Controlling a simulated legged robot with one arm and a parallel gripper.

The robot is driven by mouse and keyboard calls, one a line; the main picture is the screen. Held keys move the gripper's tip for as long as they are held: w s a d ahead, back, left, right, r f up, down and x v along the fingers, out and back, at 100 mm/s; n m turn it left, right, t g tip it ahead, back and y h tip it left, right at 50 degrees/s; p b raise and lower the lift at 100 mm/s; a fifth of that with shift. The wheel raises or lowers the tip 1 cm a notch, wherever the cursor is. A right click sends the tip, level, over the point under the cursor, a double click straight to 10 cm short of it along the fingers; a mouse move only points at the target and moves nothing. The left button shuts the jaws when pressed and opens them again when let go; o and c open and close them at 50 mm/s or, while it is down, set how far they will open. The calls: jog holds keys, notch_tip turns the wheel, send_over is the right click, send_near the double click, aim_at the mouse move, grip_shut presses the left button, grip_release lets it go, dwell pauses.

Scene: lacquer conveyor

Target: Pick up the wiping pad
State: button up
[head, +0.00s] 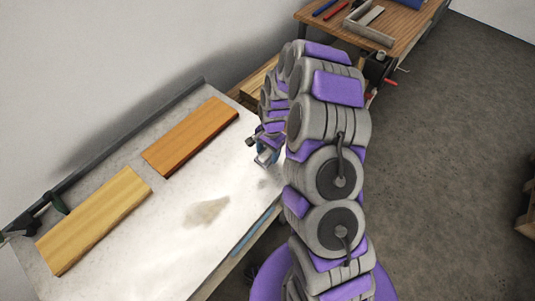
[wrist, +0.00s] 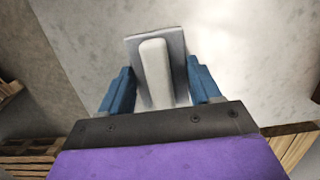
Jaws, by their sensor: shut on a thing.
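The wiping pad (wrist: 178,50) shows in the wrist view as a grey rectangular plate with a pale raised handle. My gripper (wrist: 158,78) has its two blue fingers on either side of the pad and is shut on it by the handle. In the head view my gripper (head: 266,157) is at the right edge of the pale worktable (head: 150,215), partly hidden by my arm. The pad is too small there to make out clearly. I cannot tell whether the pad touches the tabletop.
An orange-brown board (head: 190,135) and a yellow board (head: 92,218) lie on the worktable. A clamp (head: 45,208) sits at its left edge. A brownish smear (head: 206,211) marks the surface. A wooden workbench (head: 408,22) with a grey tray (head: 369,29) stands behind. Open floor lies right.

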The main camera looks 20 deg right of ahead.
aim_at(267, 153)
jog(key=shift+r, duration=0.9)
notch_tip(267, 153, up, 2)
jog(key=shift+s+r+p, duration=0.1)
jog(key=shift+s+p, duration=0.05)
jog(key=shift+p, duration=0.3)
jog(key=s, duration=0.5)
jog(key=s+a+p, duration=0.1)
jog(key=s, duration=0.4)
jog(key=s+r, duration=0.1)
jog(key=s, duration=0.4)
jog(key=shift+s+a, duration=0.15)
jog(key=shift+s, duration=0.25)
jog(key=o, duration=0.5)
jog(key=shift+c, duration=0.2)
jog(key=c, duration=0.3)
jog(key=shift+w+p, duration=0.15)
jog(key=shift+p, duration=0.15)
jog(key=shift+c, duration=0.2)
